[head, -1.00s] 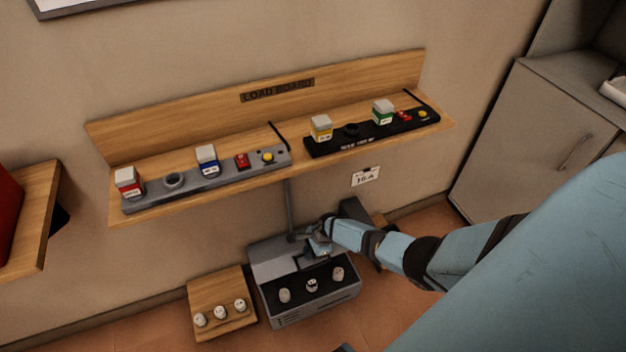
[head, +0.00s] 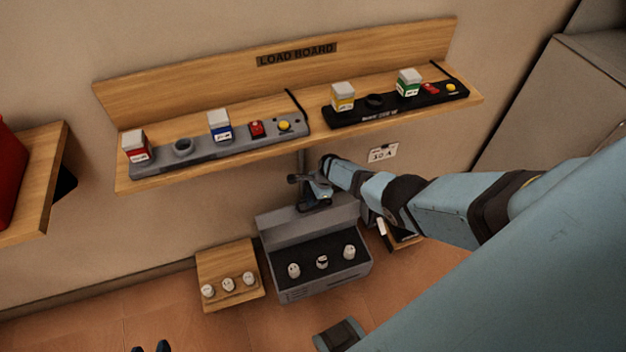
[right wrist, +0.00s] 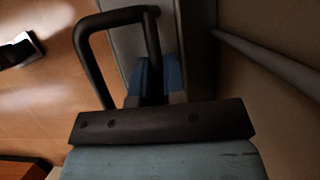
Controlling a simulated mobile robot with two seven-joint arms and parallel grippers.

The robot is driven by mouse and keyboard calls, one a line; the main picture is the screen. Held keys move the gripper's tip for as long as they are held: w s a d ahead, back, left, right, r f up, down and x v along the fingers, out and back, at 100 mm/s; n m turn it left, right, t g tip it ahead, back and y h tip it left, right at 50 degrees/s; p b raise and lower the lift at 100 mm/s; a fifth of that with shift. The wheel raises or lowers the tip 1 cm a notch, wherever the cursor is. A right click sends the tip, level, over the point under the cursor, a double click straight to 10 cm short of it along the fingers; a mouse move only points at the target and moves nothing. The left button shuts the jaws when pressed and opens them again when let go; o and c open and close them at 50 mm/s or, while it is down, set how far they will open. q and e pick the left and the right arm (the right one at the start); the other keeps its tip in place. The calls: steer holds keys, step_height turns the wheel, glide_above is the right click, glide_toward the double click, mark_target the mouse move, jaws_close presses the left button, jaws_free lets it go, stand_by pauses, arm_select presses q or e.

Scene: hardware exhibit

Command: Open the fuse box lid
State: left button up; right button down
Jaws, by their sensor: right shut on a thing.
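The grey fuse box (head: 322,287) stands low by the wall, beneath the load board shelf. Its lid (head: 285,232) is raised at the back, and several pale knob-like fuses (head: 322,262) show on the dark panel in front. My right gripper (head: 314,193) is shut on the dark lid handle at the lid's top edge. In the right wrist view the handle (right wrist: 151,45) is a dark bent bar, with the gripper's fingers (right wrist: 155,82) at it; the exact contact is partly hidden. My left gripper (head: 150,347) barely shows at the bottom edge, its two tips apart.
The load board shelf (head: 220,172) overhangs the box, carrying colored blocks on two strips. A small wooden stand (head: 228,267) with white pieces is left of the box. A grey cabinet (head: 545,105) stands at right. The floor in front is partly clear.

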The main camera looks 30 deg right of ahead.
stand_by(0.3)
steer(key=c, duration=1.4)
jaws_free()
steer(key=shift+o, duration=0.9)
